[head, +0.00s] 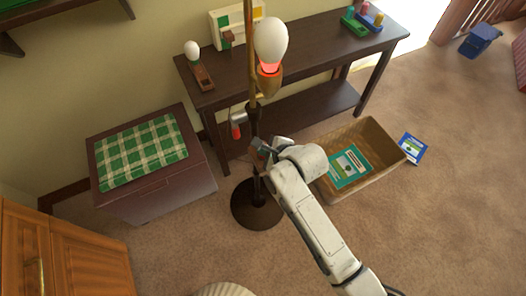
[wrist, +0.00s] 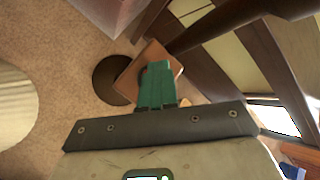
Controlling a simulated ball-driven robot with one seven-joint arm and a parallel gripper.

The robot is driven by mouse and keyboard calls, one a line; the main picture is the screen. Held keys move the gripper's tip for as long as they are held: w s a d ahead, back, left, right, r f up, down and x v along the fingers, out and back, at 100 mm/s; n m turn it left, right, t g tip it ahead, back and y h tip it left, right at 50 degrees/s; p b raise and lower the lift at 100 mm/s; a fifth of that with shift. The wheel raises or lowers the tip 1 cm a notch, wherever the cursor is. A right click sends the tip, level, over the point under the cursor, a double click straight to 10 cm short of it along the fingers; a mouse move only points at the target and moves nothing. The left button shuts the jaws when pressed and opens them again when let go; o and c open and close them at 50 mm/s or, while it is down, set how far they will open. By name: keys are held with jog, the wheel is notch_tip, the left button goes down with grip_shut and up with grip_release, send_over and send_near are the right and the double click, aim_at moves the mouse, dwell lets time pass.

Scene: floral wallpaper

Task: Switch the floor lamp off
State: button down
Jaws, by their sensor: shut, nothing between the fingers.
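The floor lamp stands in front of the dark table, with a brass pole (head: 252,60), a white bulb (head: 271,42) in a socket with a red rim, and a round dark base (head: 257,205). I cannot tell whether the bulb is lit. A small red piece (head: 236,131) hangs on a thin hook left of the pole. My gripper (head: 262,150) is at the pole, above the base; contact is unclear. In the wrist view, its teal fingers (wrist: 155,85) are together and empty, in front of a brown square piece (wrist: 172,62). The lamp base (wrist: 112,80) shows beyond.
The dark table (head: 310,62) holds another bulb on a wooden block (head: 202,77) and toys. A basket (head: 385,150) with a green book (head: 349,167) sits right of my gripper. A chest (head: 165,190) with a checked cushion stands left.

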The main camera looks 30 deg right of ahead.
jog(key=shift+r+p, duration=0.8)
jog(key=shift+p, duration=0.1)
jog(key=shift+r, duration=0.1)
notch_tip(320, 180, up, 5)
jog(key=p, duration=0.5)
jog(key=s+d+r+n+g+h, duration=0.1)
jog(key=s+d+n+g, duration=0.3)
jog(key=s+n, duration=0.8)
jog(key=s+d+r+n+g+h, duration=0.1)
jog(key=s+d+n+g, duration=0.3)
jog(key=s+n, duration=0.8)
jog(key=s, duration=0.4)
jog(key=shift+s+r, duration=0.3)
jog(key=shift+s, duration=0.05)
